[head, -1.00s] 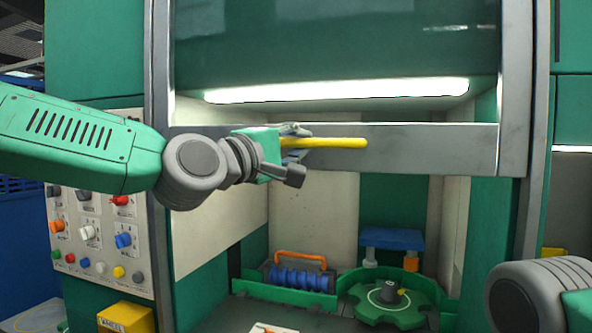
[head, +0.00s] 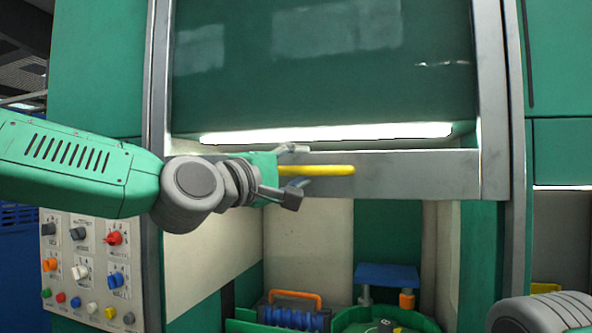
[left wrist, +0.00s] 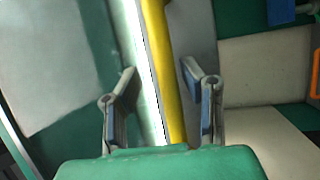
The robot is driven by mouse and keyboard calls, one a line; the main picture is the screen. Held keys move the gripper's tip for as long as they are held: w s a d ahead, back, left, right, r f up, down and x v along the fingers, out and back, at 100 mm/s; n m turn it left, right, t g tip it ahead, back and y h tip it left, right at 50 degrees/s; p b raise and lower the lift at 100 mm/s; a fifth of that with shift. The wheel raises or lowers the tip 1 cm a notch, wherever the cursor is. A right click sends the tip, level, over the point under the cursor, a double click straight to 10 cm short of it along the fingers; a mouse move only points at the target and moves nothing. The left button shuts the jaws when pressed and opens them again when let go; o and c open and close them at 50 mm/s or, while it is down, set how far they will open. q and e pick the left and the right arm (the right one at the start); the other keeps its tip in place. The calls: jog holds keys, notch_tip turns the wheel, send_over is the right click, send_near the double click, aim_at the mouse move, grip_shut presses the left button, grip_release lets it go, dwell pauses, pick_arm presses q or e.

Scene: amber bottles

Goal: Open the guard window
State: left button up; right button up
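The guard window is a dark green see-through pane (head: 320,70) with a grey bottom rail (head: 420,176) in a grey frame. A yellow bar handle (head: 325,170) runs along the rail; it also crosses the left wrist view (left wrist: 160,60). The window covers the upper part of the opening, and the space below the rail is open. My left gripper (head: 290,170) is at the handle's left part. In the left wrist view its fingers (left wrist: 163,100) stand apart on either side of the yellow bar, with visible gaps. My right gripper is out of view.
A control panel (head: 85,265) with several coloured knobs and buttons is left of the opening. My right arm link (head: 545,312) is at the bottom right.

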pick_arm(q)
jog(key=shift+w+f, duration=0.1)
jog(key=shift+w, duration=0.1)
jog(key=shift+a+f, duration=0.15)
jog(key=shift+a, duration=0.1)
jog(key=v, duration=1.1)
jog(key=shift+s, duration=0.5)
pick_arm(e)
jog(key=shift+w+a, duration=0.1)
pick_arm(q)
jog(key=shift+d, duration=0.1)
pick_arm(e)
jog(key=shift+w, duration=0.1)
